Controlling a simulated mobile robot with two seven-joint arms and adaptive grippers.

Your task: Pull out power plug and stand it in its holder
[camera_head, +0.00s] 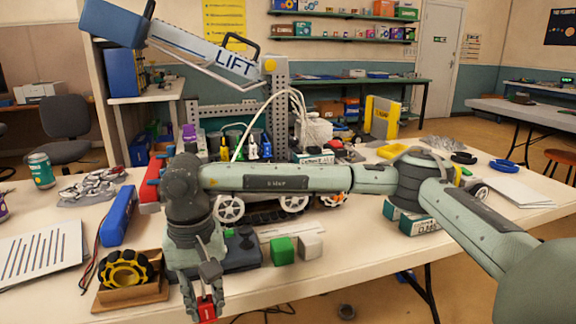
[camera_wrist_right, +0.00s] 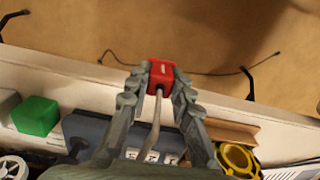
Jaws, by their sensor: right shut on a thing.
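A red plug (camera_head: 207,310) is between the fingertips of my right gripper (camera_head: 204,301), at the bottom of the head view near the table's front edge. In the right wrist view the red plug (camera_wrist_right: 160,74) is pinched between both fingers, with the floor behind it. A thin grey cable or rod runs from it back toward the palm. A dark grey box (camera_head: 243,252) lies beside the gripper; in the wrist view this box (camera_wrist_right: 88,132) shows white socket-like parts, partly hidden by the gripper. I cannot make out a plug holder. My left gripper is not in view.
A green block (camera_head: 283,250) and a whitish block (camera_head: 310,246) stand right of the box. A yellow wheel (camera_head: 126,268) sits in a cardboard tray (camera_head: 130,297) to the left. A blue battery-like block (camera_head: 118,215) and a wheeled robot (camera_head: 270,210) are behind.

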